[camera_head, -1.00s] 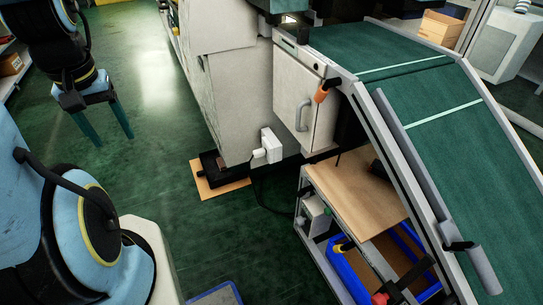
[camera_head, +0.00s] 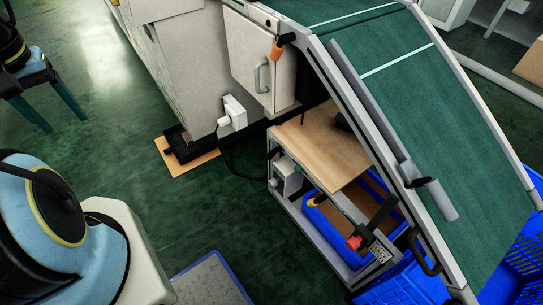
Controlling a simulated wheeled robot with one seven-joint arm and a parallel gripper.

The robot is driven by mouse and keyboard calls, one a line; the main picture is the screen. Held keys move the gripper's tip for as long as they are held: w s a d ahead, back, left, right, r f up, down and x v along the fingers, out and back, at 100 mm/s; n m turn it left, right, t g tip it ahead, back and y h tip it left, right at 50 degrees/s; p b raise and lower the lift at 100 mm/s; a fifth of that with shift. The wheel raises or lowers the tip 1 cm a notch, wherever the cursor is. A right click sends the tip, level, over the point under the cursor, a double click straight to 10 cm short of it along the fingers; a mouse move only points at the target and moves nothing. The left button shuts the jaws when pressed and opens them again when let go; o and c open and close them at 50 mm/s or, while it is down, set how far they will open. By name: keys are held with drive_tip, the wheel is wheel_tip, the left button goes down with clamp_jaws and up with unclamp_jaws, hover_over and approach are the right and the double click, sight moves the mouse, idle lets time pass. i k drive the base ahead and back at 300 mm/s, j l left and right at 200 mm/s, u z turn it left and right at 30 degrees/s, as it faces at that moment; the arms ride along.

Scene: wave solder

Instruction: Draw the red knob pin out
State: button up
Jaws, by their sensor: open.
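A red knob (camera_head: 354,243) shows on the lower frame of the cart under the sloping green conveyor, beside a dark strap or handle. It is small in view, and any pin shaft behind it cannot be made out. My gripper (camera_head: 65,124) is at the far left edge, with two dark teal fingers spread apart and nothing between them. It is over the green floor, far from the red knob and apart from everything.
The conveyor (camera_head: 400,95) slopes down to the right with a grey bar and handle along its side. An orange knob (camera_head: 277,50) is near the cabinet door (camera_head: 250,62). Blue crates (camera_head: 400,287) stand at the lower right. Open floor (camera_head: 190,215) lies left of the cart.

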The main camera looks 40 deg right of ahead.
sight(352, 243)
drive_tip(key=z, duration=1.35)
